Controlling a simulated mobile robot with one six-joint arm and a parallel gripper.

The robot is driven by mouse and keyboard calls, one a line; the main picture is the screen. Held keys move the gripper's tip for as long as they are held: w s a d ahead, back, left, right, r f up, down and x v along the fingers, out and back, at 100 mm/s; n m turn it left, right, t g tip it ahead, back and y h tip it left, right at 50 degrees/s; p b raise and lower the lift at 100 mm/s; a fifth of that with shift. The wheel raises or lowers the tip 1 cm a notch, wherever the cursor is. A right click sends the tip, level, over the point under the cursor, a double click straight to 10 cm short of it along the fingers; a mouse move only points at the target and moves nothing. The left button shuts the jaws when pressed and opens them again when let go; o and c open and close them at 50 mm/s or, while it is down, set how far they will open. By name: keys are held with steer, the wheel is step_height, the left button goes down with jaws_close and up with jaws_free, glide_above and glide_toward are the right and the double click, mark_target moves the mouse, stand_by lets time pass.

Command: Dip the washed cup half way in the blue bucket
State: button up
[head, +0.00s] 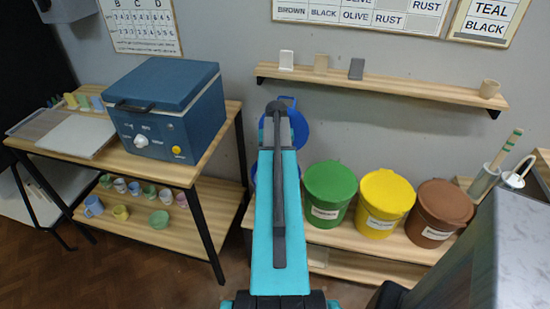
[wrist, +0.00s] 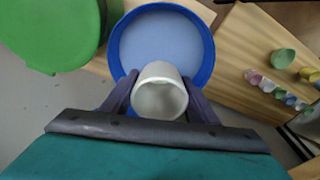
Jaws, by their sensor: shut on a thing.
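My gripper (wrist: 160,92) is shut on a pale grey-white cup (wrist: 160,72), with one dark finger on each side of it in the wrist view. The cup's open mouth faces the wrist camera. Past the cup is the open blue bucket (wrist: 209,52), with pale bluish liquid (wrist: 160,38) inside. The cup overlaps the bucket's near rim in this view; I cannot tell its height over the liquid. In the head view my arm hides the cup, the fingers and most of the bucket. A blue round piece (head: 298,128), perhaps the bucket's lid, shows behind my arm.
Lidded green (head: 330,188), yellow (head: 384,200) and brown (head: 439,212) buckets stand on the bench to the right. A blue kiln (head: 166,108) sits on the left table, with several small cups on its lower shelf (head: 180,235). A wall shelf (head: 400,84) holds tiles and a beige cup.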

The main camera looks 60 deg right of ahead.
step_height(320, 180, down, 7)
steer(key=b, duration=0.3)
steer(key=shift+f+b, duration=0.15)
steer(key=shift+b, duration=0.15)
steer(key=shift+f, duration=0.15)
stand_by(0.5)
steer(key=shift+f+b, duration=0.85)
steer(key=shift+f, duration=1.1)
steer(key=shift+f, duration=0.3)
stand_by(0.8)
step_height(320, 180, up, 7)
steer(key=p, duration=0.3)
steer(key=shift+f+p, duration=0.2)
steer(key=shift+p, duration=0.2)
stand_by(2.3)
